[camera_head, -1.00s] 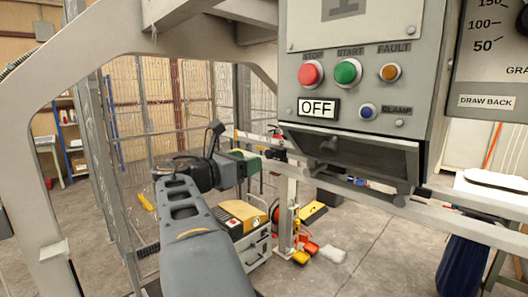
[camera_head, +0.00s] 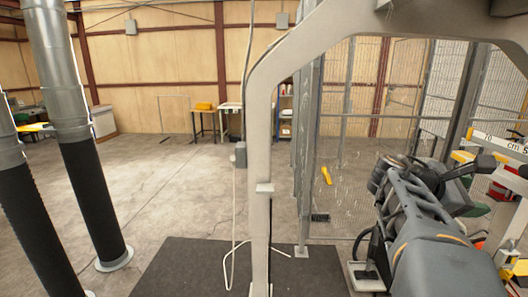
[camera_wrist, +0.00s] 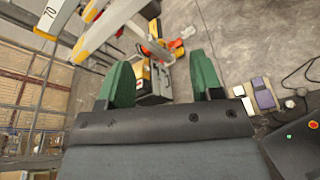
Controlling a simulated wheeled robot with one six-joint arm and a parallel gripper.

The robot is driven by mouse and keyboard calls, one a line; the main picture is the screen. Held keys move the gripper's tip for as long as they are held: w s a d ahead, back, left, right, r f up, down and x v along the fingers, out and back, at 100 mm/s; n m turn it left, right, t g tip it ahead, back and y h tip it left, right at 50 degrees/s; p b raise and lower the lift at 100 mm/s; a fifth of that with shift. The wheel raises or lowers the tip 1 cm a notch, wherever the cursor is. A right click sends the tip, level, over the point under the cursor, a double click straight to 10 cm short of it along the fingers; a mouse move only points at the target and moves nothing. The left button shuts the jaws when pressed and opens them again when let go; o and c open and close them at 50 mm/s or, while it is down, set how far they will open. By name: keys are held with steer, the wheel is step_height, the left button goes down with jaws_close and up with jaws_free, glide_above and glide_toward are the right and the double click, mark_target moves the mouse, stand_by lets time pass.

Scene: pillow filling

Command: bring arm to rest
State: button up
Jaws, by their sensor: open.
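My gripper (camera_wrist: 160,62) shows in the wrist view as two green fingers set well apart, open, with nothing held between them. Beyond the fingers lie the concrete floor and a boxy orange-and-pale case (camera_wrist: 152,90), apart from the gripper as far as I can tell. In the head view my grey arm reaches in from the lower right, folded near a measuring rail. The fingertips are not clear there.
A pale machine frame post (camera_head: 262,150) stands in the middle, on a dark mat (camera_head: 190,268). Two ducts with black hoses (camera_head: 97,205) stand at left. A mesh fence (camera_head: 345,150) stands behind my arm. Open concrete floor (camera_head: 180,180) lies between hoses and post.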

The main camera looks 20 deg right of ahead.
steer(key=w+a+f+m+t+y, duration=0.2)
steer(key=a+f+m+t+y, duration=0.15)
steer(key=a+f, duration=0.35)
steer(key=w+a+f+m+t+y, duration=0.25)
steer(key=a+f+m+y, duration=0.2)
steer(key=f, duration=0.45)
steer(key=a+f+t+y, duration=0.1)
steer(key=a+f+y, duration=0.2)
steer(key=a, duration=0.8)
steer(key=a+f+m+t+y, duration=0.1)
steer(key=a+f+y, duration=0.3)
steer(key=a, duration=0.7)
steer(key=shift+f+m, duration=0.2)
steer(key=shift+m, duration=0.1)
